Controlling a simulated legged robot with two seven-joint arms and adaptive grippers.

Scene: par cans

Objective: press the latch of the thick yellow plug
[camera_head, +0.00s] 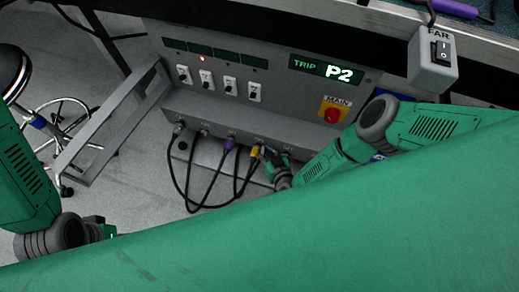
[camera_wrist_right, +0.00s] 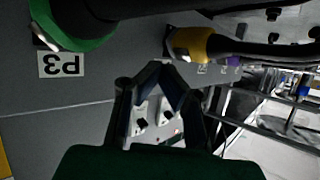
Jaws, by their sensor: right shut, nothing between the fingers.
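The thick yellow plug (camera_head: 255,151) sits in the lower ledge of the grey panel, toward the right of its row, with a black cable. It also shows in the right wrist view (camera_wrist_right: 190,44), at top centre, with the cable leading right.
A purple plug (camera_head: 229,144) and several black-cabled plugs share the ledge. A green-ringed connector (camera_wrist_right: 68,32) sits beside the P3 label (camera_wrist_right: 61,64). Above are white switches (camera_head: 230,86), a lit P2 display (camera_head: 340,73) and a red MAIN button (camera_head: 331,115). Cables hang below.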

